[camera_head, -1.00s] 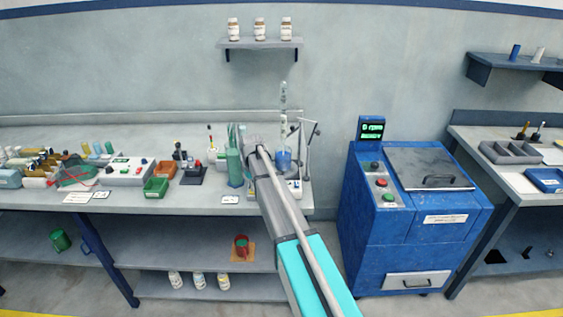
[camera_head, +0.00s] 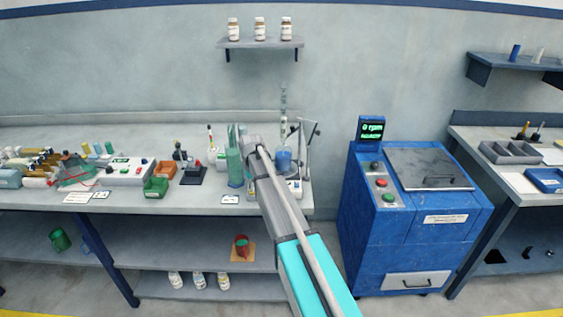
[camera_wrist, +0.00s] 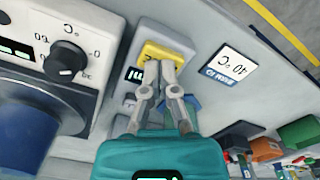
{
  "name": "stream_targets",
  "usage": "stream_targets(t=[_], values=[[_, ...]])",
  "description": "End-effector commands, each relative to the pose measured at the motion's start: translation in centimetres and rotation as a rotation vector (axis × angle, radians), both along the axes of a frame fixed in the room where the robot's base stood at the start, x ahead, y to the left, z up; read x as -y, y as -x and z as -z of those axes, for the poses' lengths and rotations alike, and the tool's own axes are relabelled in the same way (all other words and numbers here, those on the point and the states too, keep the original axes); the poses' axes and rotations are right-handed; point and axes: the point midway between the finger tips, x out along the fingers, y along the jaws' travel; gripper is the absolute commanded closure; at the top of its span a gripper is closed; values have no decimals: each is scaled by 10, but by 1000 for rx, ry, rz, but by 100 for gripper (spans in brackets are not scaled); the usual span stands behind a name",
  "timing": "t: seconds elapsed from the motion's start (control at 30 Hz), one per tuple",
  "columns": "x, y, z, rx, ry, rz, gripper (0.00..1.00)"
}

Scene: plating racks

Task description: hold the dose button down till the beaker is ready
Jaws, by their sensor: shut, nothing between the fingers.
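A beaker of blue liquid (camera_head: 284,160) stands on the bench among stands and glassware; its blue side shows at the lower left of the wrist view (camera_wrist: 22,132). In the wrist view my gripper (camera_wrist: 161,63) is shut and empty. Its fingertips are at a yellow part (camera_wrist: 160,50) on a small pale device (camera_wrist: 136,52) with a lit green display. I cannot tell whether they touch or press it, and I cannot make out a separate dose button. In the head view my arm hides the fingers and this device.
A black knob with a temperature scale (camera_wrist: 65,58) sits beside the beaker. A "40 °C" card (camera_wrist: 228,67) lies on the bench near the fingers. Green bottles (camera_head: 234,165) stand left of my arm. A blue machine (camera_head: 410,220) stands on the right.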

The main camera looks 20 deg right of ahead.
Motion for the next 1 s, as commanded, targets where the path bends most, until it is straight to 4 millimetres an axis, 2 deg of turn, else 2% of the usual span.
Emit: stream_targets(t=[0.57,1.0], values=[[0,0,-1,0,0,0,100],[0,0,-34,0,0,0,100]])
